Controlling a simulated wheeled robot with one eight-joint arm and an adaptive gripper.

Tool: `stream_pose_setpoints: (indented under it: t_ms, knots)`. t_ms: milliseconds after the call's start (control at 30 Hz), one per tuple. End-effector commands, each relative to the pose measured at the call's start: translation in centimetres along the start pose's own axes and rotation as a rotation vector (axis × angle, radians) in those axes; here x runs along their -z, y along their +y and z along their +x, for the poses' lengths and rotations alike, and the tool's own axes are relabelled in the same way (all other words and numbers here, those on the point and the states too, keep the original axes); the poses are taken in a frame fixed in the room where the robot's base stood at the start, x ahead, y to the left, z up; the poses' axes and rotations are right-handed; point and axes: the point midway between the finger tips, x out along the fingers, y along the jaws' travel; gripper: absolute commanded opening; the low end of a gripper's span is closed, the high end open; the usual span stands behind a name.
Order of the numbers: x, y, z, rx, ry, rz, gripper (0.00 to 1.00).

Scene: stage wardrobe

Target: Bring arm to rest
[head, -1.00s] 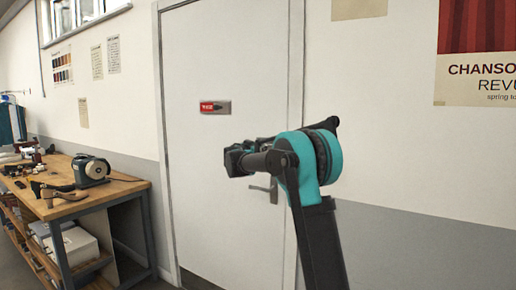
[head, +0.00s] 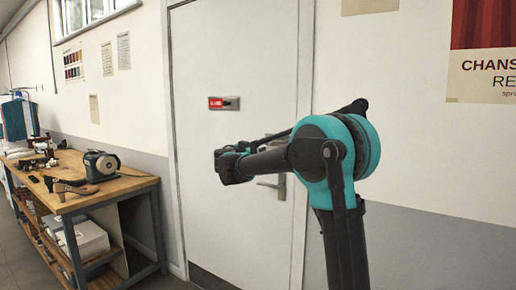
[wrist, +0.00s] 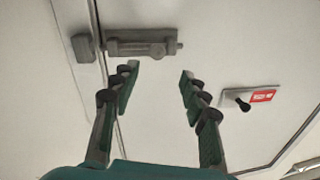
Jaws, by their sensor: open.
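My arm stands in front of the white door (head: 240,60) in the head view, with a teal joint and dark links. My gripper (wrist: 160,70) is open in the wrist view, with two dark, green-padded fingers spread apart and nothing between them. In the head view the arm's dark end points left, in front of the door; the fingers are too small to tell there. The wrist view shows a grey slide bolt (wrist: 150,48) beyond the fingertips and a plate with a red label and black knob (wrist: 250,99) to the right. Contact with the door is not visible.
A wooden workbench (head: 120,187) with tools and a grinder-like machine (head: 101,165) stands at the left. A red-labelled plate (head: 224,103) is on the door. The door's lever handle (head: 271,184) is partly behind my arm. A poster (head: 482,50) hangs at right.

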Motion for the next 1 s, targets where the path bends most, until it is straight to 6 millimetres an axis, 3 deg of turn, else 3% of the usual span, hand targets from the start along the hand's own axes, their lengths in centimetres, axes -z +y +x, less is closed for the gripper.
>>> stream_pose_setpoints:
  t_ms: [267,367,467,667,867,1000]
  knots:
    - [-0.1,0.2,0.0,-0.003,-0.003,-0.002,0.45]
    - [-0.7,2.1,0.0,-0.027,-0.030,-0.021,0.45]
    - [-2.5,6.3,-0.3,-0.079,-0.099,-0.066,0.45]
    - [-8.6,18.1,-3.4,-0.184,-0.341,-0.201,0.45]
    - [-15.7,28.4,-9.6,-0.201,-0.621,-0.319,0.45]
    - [-20.9,34.2,-15.5,-0.145,-0.820,-0.382,0.45]
